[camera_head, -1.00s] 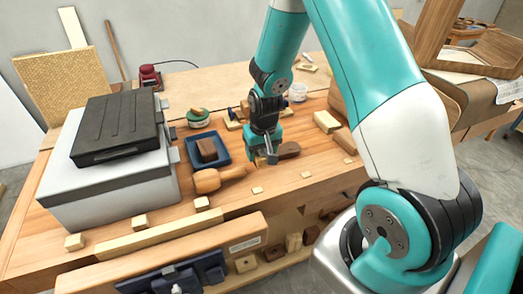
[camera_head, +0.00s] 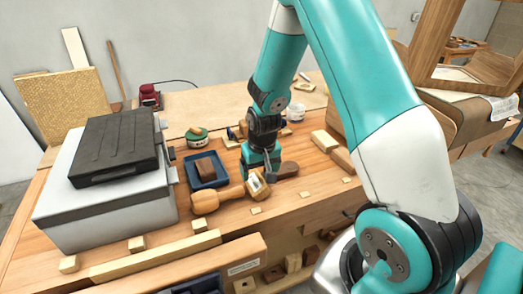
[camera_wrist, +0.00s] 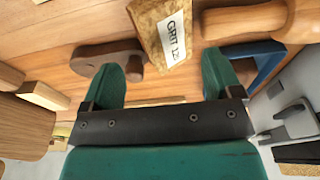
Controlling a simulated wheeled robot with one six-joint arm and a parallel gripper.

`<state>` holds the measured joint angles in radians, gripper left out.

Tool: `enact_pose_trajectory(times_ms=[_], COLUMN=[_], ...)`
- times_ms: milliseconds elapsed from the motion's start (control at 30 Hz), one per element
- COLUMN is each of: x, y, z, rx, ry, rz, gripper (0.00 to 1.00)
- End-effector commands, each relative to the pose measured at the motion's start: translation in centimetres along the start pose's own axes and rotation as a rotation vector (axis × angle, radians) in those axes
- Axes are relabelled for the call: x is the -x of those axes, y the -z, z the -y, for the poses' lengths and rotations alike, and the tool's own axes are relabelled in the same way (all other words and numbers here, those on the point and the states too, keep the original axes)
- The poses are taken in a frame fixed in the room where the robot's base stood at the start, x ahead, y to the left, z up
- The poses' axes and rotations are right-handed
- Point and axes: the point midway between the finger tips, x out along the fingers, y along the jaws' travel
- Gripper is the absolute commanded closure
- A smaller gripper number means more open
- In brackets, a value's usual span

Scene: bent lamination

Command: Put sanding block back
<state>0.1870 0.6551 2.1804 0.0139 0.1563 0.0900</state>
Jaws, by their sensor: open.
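The sanding block (camera_head: 257,184) is a tan cork-like block with a white label. It appears tilted, just below my gripper (camera_head: 263,171) and by the thin end of the mallet. In the wrist view the block (camera_wrist: 153,28), its label reading "GRIT 12" and cut off, lies ahead of the gap between my fingers (camera_wrist: 162,78). The fingers are spread apart, with no clear grip on it. A blue tray (camera_head: 222,181) holds a brown block (camera_head: 205,168); the tray's edge shows right of the fingers in the wrist view (camera_wrist: 268,58).
A wooden mallet (camera_head: 206,202) lies in front of the tray. A dark wooden piece (camera_head: 287,170) is right of my gripper, close by the left finger in the wrist view. A grey machine with a black top (camera_head: 115,150) stands left. Small wooden blocks line the bench front.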

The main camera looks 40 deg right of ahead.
Motion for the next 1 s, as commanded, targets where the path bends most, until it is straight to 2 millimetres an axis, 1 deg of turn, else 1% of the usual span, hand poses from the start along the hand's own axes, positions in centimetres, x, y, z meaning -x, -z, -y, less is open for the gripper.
enact_pose_trajectory(times_ms=[33,300,433,500,600,867,967,1000], x=[1.0,7.2,9.5,10.3,11.1,11.5,12.6,13.4], y=[0.1,0.1,0.1,0.0,0.0,-0.1,-1.1,-1.9], z=[0.0,0.0,0.0,0.0,0.0,0.2,1.9,3.2], rx=[0.0,0.0,0.0,0.0,0.0,0.005,0.054,0.094], ry=[0.001,0.001,0.0,0.0,0.0,0.003,0.035,0.06], rz=[-0.007,-0.008,-0.006,-0.005,-0.003,-0.001,-0.002,-0.002], gripper=[0.15,0.15,0.15,0.15,0.15,0.15,0.15,0.15])
